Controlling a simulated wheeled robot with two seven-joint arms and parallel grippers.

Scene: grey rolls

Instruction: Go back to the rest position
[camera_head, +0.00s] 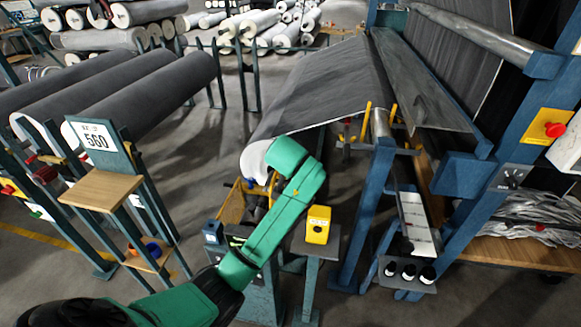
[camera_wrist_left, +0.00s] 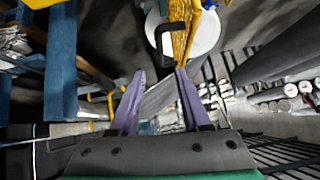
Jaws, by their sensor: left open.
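My left arm (camera_head: 255,235), green, reaches in from the lower left in the head view, with its wrist in front of the white end of a grey roll (camera_head: 320,90). The left gripper's fingers are hidden there. In the left wrist view, the left gripper (camera_wrist_left: 160,74) shows two purple fingers, spread apart, with no held object visible between them. Beyond the fingertips are a white roll end (camera_wrist_left: 205,38), a yellow part (camera_wrist_left: 187,40) and a black hooked part (camera_wrist_left: 172,30). I cannot tell whether a finger touches them. My right gripper is not in view.
A blue machine frame (camera_head: 368,215) stands right of the arm. A yellow box (camera_head: 318,225) sits on a post close by. At left are grey rolls (camera_head: 150,95) and a stand with a wooden shelf (camera_head: 100,190) and "560" sign (camera_head: 95,138). Grey floor (camera_head: 215,150) lies between.

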